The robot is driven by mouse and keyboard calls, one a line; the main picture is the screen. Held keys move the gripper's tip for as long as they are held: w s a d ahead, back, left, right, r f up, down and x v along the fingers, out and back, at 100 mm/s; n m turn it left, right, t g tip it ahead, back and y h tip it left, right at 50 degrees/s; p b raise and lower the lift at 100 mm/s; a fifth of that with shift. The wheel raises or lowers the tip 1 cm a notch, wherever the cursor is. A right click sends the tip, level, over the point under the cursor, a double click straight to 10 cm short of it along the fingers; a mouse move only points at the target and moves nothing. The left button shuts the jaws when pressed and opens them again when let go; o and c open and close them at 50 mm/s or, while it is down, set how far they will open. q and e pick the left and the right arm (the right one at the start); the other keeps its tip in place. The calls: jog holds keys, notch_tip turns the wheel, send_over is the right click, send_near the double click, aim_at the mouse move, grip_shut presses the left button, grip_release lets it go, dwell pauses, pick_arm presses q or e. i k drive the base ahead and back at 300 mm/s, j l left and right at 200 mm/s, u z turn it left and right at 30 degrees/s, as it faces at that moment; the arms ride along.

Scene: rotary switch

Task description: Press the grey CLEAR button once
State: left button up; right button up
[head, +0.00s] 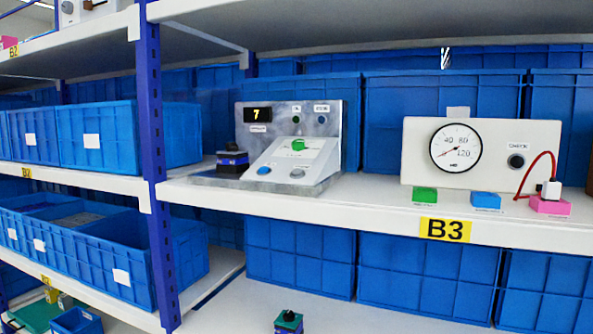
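A grey control panel (334,120) stands on the white middle shelf, left of the B3 label. Its sloped front carries a green rotary knob (298,144), a blue button (264,170) at lower left and a grey button (297,173) at lower right. The lettering by the buttons is too small to read, so I cannot confirm which says CLEAR. Neither of my grippers is in view.
A blue upright post (150,120) is left. Shelf room is free between panel and gauge.

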aim_at(298, 172)
jog(key=j+z, duration=0.2)
jog(key=z, duration=0.15)
jog(key=i+j+z, duration=0.1)
jog(key=j+z, duration=0.35)
jog(key=z, duration=0.25)
jog(key=j+z, duration=0.3)
jog(key=j, duration=1.2)
jog(key=k+j, duration=0.15)
jog(key=j, duration=0.25)
